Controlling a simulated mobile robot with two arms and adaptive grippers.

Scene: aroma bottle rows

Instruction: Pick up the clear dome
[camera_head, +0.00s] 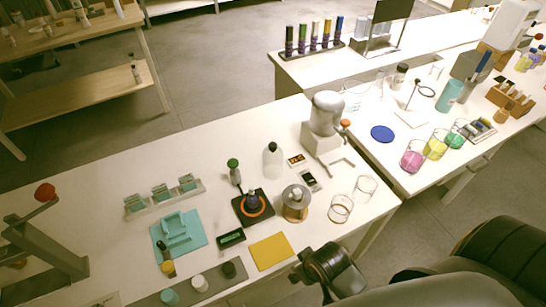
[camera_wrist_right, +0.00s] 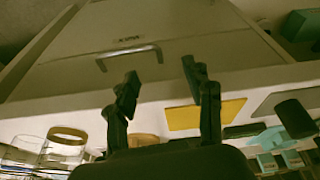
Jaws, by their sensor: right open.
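What looks like the clear dome (camera_head: 295,203) stands upright on the white table, right of centre in the head view. It is a see-through cover with a greyish top over a brownish base. My right gripper (camera_head: 304,272) is at the table's front edge, nearer the camera than the dome and apart from it. In the right wrist view my right gripper (camera_wrist_right: 162,90) is open, with nothing between its two dark fingers. The dome cannot be made out clearly there. My left gripper is not in view.
Two glass beakers (camera_head: 341,208) stand right of the dome. A yellow mat (camera_head: 271,251) lies in front of it, and a black pad with an orange ring (camera_head: 268,207) and dark bottle is to its left. A clear bottle (camera_head: 272,163) and white machine (camera_head: 325,115) stand behind.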

